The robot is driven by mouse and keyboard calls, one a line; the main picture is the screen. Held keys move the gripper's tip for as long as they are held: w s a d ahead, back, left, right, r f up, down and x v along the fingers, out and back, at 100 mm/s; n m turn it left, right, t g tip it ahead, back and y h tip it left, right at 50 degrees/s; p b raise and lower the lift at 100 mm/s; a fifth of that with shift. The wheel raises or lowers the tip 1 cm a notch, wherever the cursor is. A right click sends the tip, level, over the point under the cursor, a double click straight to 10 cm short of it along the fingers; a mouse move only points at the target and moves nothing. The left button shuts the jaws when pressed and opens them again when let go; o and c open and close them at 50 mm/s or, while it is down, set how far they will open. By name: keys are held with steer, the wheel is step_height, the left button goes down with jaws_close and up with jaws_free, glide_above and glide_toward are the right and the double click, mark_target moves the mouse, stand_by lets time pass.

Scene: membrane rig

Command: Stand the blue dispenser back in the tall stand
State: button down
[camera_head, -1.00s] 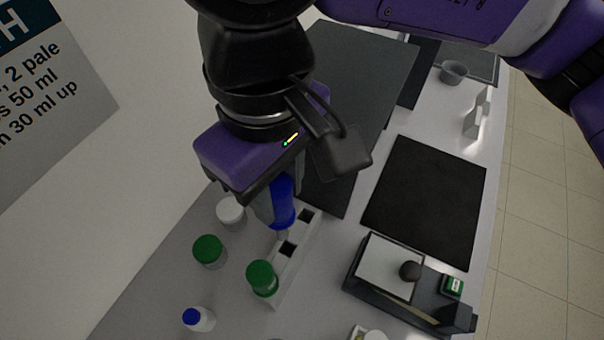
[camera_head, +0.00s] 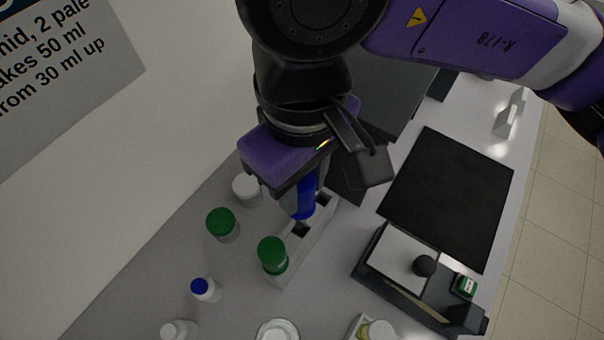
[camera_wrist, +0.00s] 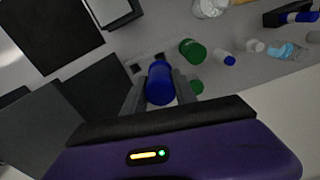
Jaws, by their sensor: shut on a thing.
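My gripper (camera_head: 303,196) is shut on the blue dispenser (camera_head: 306,207), which hangs upright or nearly so. In the wrist view the blue dispenser (camera_wrist: 160,84) sits between both fingers. The tall stand (camera_head: 318,231) is a narrow white block with square holes in its top. A green dispenser (camera_head: 272,250) stands at its near end, and two holes show dark and empty. The blue dispenser is over or just beside the stand's far part; its lower tip is mostly hidden, so I cannot tell whether it touches. The stand's holes also show in the wrist view (camera_wrist: 139,68).
A green-capped jar (camera_head: 222,222) and a white-capped jar (camera_head: 245,187) stand close left of the stand. A blue-capped bottle (camera_head: 204,289) is nearer. A dark device with a black knob (camera_head: 424,266) and a black mat (camera_head: 448,195) lie right.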

mark_target(301, 214)
steer(key=shift+f+b, duration=4.2)
steer(key=shift+b, duration=0.5)
steer(key=shift+f+b, duration=0.4)
steer(key=shift+b, duration=0.45)
steer(key=c, duration=0.9)
jaws_free()
steer(key=shift+r, duration=0.15)
step_height(301, 214, up, 8)
steer(key=shift+f, duration=0.25)
